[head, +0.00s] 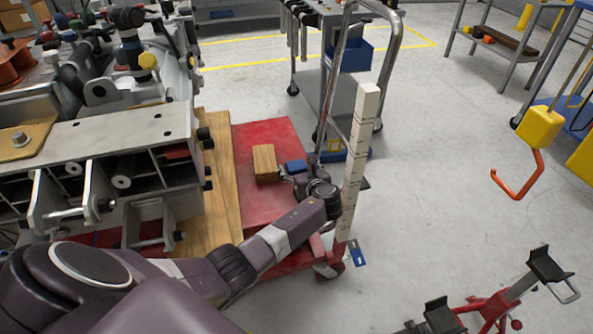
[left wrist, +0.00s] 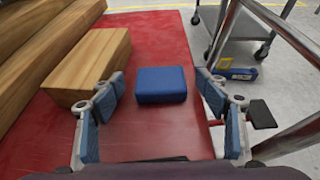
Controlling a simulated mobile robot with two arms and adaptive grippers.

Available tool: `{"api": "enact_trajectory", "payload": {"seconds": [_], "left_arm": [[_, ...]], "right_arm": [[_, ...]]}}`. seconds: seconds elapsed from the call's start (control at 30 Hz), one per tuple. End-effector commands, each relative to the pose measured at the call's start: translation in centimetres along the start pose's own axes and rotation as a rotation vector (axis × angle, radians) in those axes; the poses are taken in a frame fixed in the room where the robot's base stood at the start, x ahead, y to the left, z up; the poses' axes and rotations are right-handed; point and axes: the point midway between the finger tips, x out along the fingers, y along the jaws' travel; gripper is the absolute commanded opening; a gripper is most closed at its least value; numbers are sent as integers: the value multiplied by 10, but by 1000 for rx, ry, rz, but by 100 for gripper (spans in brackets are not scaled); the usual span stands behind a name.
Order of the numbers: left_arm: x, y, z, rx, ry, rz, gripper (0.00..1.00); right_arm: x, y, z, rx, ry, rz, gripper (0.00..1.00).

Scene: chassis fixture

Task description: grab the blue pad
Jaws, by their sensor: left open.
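The blue pad (head: 296,166) is a small block lying flat on the red cart top (head: 264,206). It also shows in the left wrist view (left wrist: 161,85), near the middle. My left gripper (left wrist: 160,86) is open and empty. Its two grey-blue fingers stand left and right of the pad with a gap on each side, the left gap smaller. In the head view my left gripper (head: 297,178) is close to the pad's near side and partly covered by my wrist. My right gripper is in neither view.
A wooden block (left wrist: 92,65) lies just left of the pad, beside the left finger. Wooden boards (head: 210,185) and the metal fixture (head: 100,150) are further left. A pale post (head: 357,150) and the cart's metal handle (head: 340,60) stand on the right.

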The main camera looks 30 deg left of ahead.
Motion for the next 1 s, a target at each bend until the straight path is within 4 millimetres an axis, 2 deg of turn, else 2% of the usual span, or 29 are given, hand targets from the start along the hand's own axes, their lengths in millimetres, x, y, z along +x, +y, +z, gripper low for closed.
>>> {"api": "enact_trajectory", "payload": {"seconds": [0.3, 0.7, 1.0], "left_arm": [[5, 0, -1, 0, 2, 0, 68], [5, 0, -1, 0, 2, -1, 24], [4, -1, 1, -1, 1, -1, 22]], "right_arm": [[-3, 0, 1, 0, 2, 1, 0], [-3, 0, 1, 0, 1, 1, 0], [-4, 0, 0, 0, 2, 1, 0]]}}
